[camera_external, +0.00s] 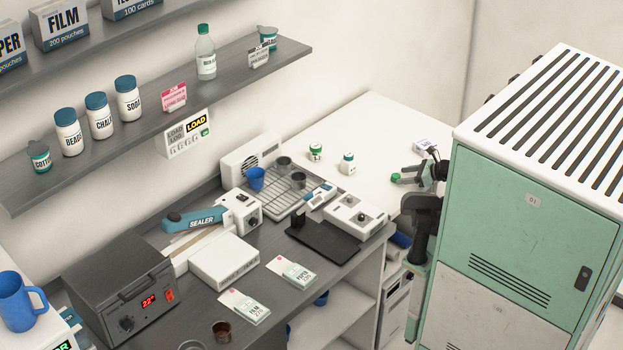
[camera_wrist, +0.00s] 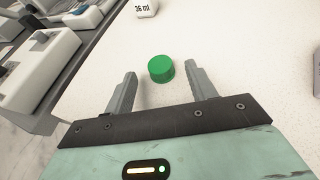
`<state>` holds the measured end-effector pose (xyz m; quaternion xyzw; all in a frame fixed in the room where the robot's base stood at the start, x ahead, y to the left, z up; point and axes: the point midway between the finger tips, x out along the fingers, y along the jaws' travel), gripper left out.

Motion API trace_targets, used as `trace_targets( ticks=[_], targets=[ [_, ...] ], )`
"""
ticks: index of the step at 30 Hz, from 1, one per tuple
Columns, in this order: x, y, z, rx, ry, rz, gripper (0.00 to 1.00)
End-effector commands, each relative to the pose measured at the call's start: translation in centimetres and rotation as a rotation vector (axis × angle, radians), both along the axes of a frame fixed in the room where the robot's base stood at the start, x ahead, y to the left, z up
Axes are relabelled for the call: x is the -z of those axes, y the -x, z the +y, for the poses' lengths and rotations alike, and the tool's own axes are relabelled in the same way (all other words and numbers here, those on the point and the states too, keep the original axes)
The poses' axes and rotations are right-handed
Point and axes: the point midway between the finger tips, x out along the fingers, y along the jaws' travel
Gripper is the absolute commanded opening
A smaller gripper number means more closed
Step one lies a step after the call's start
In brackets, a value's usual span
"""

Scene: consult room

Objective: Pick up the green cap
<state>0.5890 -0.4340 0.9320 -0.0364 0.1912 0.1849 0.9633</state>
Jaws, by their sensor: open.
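The green cap (camera_wrist: 161,69) is a small round disc lying on the white counter. In the wrist view it sits between the tips of my open gripper (camera_wrist: 158,78), nearer the right finger; I cannot tell if that finger touches it. In the external view the cap (camera_external: 396,177) shows at the end of my gripper (camera_external: 408,176), which reaches in from the right, low over the counter.
A white box-like item (camera_external: 424,147) lies behind my gripper. A white device (camera_external: 355,215) stands to the front left.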

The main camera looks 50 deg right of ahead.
Motion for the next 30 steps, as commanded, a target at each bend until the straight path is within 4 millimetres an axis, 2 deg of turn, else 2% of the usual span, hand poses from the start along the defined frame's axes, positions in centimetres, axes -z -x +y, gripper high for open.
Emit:
trace_targets(
  ticks=[3, 6, 13, 14, 18, 19, 30],
  targets=[
    [0.5, -1.5, 0.6, -0.001, -0.002, 0.001, 0.56],
    [0.8, -2.1, 0.8, 0.001, -0.001, 0.002, 0.56],
    [1.0, -2.2, 0.9, 0.001, 0.001, 0.001, 0.56],
    [1.0, -2.2, 0.9, 0.001, 0.001, 0.001, 0.53],
    [1.0, -2.2, 0.9, 0.001, 0.001, 0.001, 0.14],
    [1.0, -2.2, 0.9, 0.001, 0.001, 0.001, 0.08],
    [0.6, -2.2, 0.8, 0.001, 0.002, 0.000, 0.08]
  ],
)
